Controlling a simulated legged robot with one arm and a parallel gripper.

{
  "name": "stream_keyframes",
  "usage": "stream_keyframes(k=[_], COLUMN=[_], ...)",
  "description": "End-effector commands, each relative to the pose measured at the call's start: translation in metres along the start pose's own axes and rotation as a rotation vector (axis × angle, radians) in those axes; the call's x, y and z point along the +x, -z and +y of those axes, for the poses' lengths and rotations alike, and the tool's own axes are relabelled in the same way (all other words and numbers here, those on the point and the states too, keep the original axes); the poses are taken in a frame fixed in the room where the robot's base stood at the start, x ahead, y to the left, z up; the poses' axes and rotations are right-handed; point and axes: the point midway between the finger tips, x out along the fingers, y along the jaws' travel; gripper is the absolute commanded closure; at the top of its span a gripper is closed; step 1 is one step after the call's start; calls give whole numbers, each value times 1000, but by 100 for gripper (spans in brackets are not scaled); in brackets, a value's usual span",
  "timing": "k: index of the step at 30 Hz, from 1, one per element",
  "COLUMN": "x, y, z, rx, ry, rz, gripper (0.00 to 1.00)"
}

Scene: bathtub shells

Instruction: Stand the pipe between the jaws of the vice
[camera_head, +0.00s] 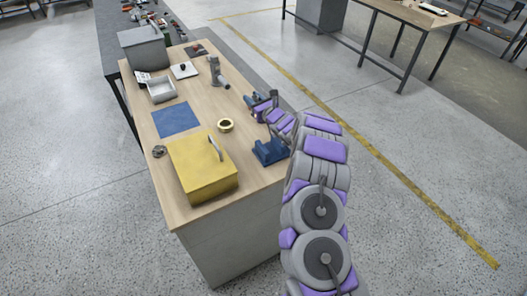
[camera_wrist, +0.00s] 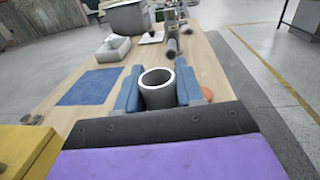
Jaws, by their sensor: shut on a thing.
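My gripper (camera_head: 261,101) is shut on the grey pipe (camera_wrist: 157,90). In the wrist view the pipe is a hollow cylinder between two blue fingers, its open top tipped toward the camera and its lower end hidden. In the head view the gripper is small and the pipe is hard to make out. The blue vice (camera_head: 270,151) stands at the right edge of the workbench, nearer the head camera than the gripper, partly beside my arm. The pipe is apart from the vice, and the vice jaws are not clear.
The workbench (camera_head: 190,99) holds a yellow box (camera_head: 203,168), a brass-coloured ring (camera_head: 226,125), a blue mat (camera_head: 176,119), a white tray (camera_head: 161,90) and a grey bin (camera_head: 143,49). A grey upright tool (camera_head: 216,72) stands beyond the gripper. Bare wood surrounds the ring.

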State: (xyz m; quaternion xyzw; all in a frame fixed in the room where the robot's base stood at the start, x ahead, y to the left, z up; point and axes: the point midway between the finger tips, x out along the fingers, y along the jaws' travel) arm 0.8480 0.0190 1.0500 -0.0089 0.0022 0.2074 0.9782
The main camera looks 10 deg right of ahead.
Motion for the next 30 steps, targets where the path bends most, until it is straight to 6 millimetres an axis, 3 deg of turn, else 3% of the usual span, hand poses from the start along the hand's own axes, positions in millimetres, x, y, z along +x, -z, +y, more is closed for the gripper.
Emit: stream_keyframes(k=[6,11,18,30], x=[7,-2,-30,-94], y=[9,13,16,22], z=[-2,11,30,36], rx=[8,6,0,7], ry=[-25,-28,-28,-25], rz=[-4,1,6,1], gripper=[93,93,93,93])
